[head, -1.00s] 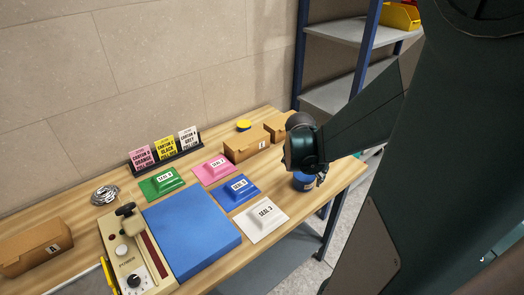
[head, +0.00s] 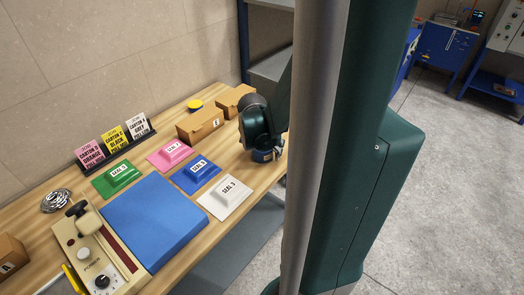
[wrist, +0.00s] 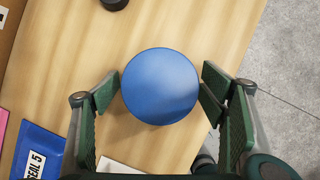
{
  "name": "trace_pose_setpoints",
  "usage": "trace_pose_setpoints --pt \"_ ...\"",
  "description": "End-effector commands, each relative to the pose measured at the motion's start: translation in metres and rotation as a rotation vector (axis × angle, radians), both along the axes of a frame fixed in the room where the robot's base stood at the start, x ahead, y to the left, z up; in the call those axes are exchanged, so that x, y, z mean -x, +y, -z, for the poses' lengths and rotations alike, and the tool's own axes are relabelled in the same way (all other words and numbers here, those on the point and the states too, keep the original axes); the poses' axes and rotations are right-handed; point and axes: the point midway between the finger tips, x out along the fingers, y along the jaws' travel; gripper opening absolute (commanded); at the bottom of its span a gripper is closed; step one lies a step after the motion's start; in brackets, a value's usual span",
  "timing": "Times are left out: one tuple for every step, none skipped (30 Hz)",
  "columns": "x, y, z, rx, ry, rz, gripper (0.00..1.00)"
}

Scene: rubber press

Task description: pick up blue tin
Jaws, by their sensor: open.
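The blue tin (wrist: 160,86) shows in the wrist view as a round blue lid on the wooden table. My gripper (wrist: 157,92) is open, with one green finger pad to the left of the tin and one to the right. A narrow gap shows on the left side; the right pad is very close to the lid, and I cannot tell if it touches. In the head view the blue tin (head: 265,156) is mostly hidden behind my gripper, near the table's right edge.
A white seal pad (head: 226,197) and a blue seal pad (head: 196,173) lie left of the tin. Cardboard cartons (head: 199,124) and a yellow-topped tin (head: 195,104) stand farther back. A blue mat (head: 152,222) and a press (head: 97,255) are at the front left.

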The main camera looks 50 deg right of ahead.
Motion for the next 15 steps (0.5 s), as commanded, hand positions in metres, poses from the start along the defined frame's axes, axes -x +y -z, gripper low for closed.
trace_pose_setpoints --pt "0.0000 0.0000 -0.0001 0.000 0.000 0.000 0.71" --pt "0.0000 0.0000 -0.0001 0.000 0.000 0.000 0.71" --pt "0.0000 0.0000 -0.0001 0.000 0.000 0.000 0.71" --pt "0.0000 0.0000 -0.0001 0.000 0.000 0.000 0.71" --pt "0.0000 0.0000 -0.0001 0.000 0.000 0.000 0.71" --pt "0.0000 0.0001 -0.0001 0.000 0.000 0.000 0.71" --pt "0.0000 0.0000 -0.0001 0.000 0.000 0.000 0.71" --pt "0.0000 0.0000 -0.0001 0.000 0.000 0.000 0.71" --pt "0.0000 0.0001 -0.0001 0.000 0.000 0.000 0.71" --pt "0.0000 0.0001 -0.0001 0.000 0.000 0.000 0.71" --pt "0.0000 0.0000 -0.0001 0.000 0.000 0.000 0.67" --pt "0.0000 0.0000 -0.0001 0.000 0.000 0.000 0.62" --pt "0.0000 0.0001 -0.0002 0.000 0.000 0.000 0.58" --pt "0.0000 0.0000 -0.0001 0.000 0.000 0.000 0.54" --pt "0.0000 0.0000 -0.0001 0.000 0.000 0.000 0.49"
